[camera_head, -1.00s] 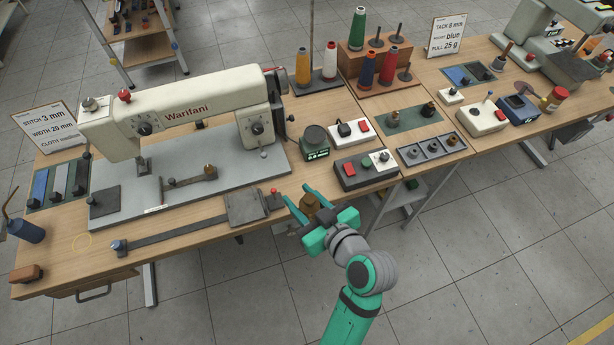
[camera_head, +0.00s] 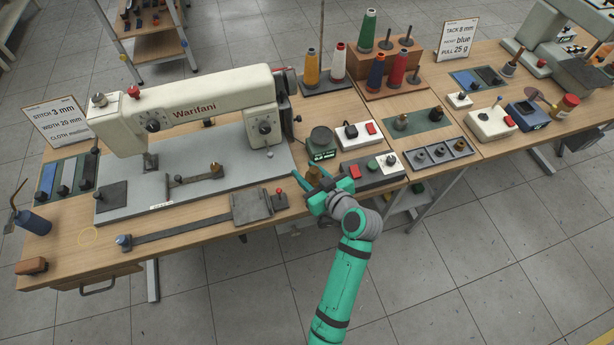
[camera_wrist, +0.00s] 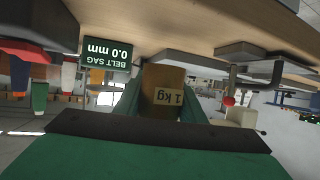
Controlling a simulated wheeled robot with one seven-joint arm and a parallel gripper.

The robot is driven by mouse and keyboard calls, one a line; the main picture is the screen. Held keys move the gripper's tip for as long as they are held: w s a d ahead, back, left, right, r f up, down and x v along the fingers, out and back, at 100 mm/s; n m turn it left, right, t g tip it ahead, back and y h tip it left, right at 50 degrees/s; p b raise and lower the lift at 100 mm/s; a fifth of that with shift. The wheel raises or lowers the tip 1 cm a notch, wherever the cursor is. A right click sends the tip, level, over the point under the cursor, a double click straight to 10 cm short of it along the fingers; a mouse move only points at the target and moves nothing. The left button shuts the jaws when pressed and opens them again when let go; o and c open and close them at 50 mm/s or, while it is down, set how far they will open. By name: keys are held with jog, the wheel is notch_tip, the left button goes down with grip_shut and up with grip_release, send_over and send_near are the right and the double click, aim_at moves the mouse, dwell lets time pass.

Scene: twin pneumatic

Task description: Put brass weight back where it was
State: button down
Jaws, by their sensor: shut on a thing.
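The brass weight (camera_wrist: 166,88), a brown-gold cylinder with a "1 kg" label, sits between the fingers of my gripper (camera_wrist: 165,108) in the wrist view. In the head view the weight (camera_head: 313,175) shows small between the green fingers of my gripper (camera_head: 314,183). The gripper is shut on it, near the table's front edge, just in front of the round dark gauge with a green display (camera_head: 321,143). The gripper hides part of the weight and the table under it, so I cannot tell whether the weight touches the table.
A red-knobbed lever (camera_head: 280,199) and a grey plate (camera_head: 251,207) lie left. The cream sewing machine (camera_head: 190,112) stands behind left. Bare wood (camera_head: 200,210) shows at front left.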

jog(key=shift+w+f, duration=0.35)
jog(key=shift+w, duration=0.1)
jog(key=shift+f, duration=1.55)
jog(key=shift+f, duration=0.1)
jog(key=c, duration=1.2)
grip_release()
jog(key=shift+f, duration=0.1)
jog(key=shift+o, duration=0.2)
jog(key=shift+s, duration=0.1)
jog(key=v, duration=1.2)
